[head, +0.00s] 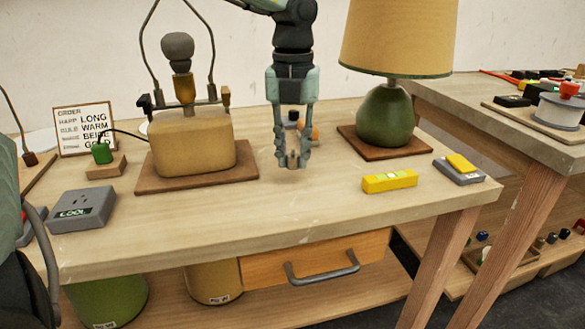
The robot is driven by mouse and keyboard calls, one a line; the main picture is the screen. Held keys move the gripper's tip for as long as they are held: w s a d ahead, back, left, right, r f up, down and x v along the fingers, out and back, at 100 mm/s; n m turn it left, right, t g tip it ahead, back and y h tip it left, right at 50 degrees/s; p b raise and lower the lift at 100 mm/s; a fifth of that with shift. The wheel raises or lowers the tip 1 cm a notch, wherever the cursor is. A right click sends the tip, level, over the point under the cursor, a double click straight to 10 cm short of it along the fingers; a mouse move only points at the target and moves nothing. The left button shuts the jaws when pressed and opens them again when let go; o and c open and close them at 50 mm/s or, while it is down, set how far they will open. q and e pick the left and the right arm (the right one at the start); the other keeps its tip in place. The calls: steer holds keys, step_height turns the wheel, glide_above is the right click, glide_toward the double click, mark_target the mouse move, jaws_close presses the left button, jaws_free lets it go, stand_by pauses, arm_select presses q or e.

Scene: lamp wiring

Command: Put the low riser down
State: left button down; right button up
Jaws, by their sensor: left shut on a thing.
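My left gripper (292,158) points straight down over the middle of the wooden table, between the two lamps. It is shut on a small pale piece, the low riser (292,143), which the fingers mostly hide. The fingertips are low, close to the tabletop; I cannot tell whether the riser touches it. My right gripper is not in view.
A beige lamp base with a wire harp (193,145) stands left and a green shaded lamp (384,115) right. A small orange object (313,132) is behind the gripper. A yellow level (389,181) lies right. The table's front middle is clear.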

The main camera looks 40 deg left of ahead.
mark_target(293, 156)
arm_select(q)
step_height(293, 156, down, 3)
steer(key=shift+s+f, duration=0.1)
steer(key=shift+f, duration=0.35)
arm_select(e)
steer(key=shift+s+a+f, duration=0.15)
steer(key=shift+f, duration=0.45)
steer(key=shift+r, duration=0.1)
arm_select(q)
steer(key=c, duration=1.3)
jaws_free()
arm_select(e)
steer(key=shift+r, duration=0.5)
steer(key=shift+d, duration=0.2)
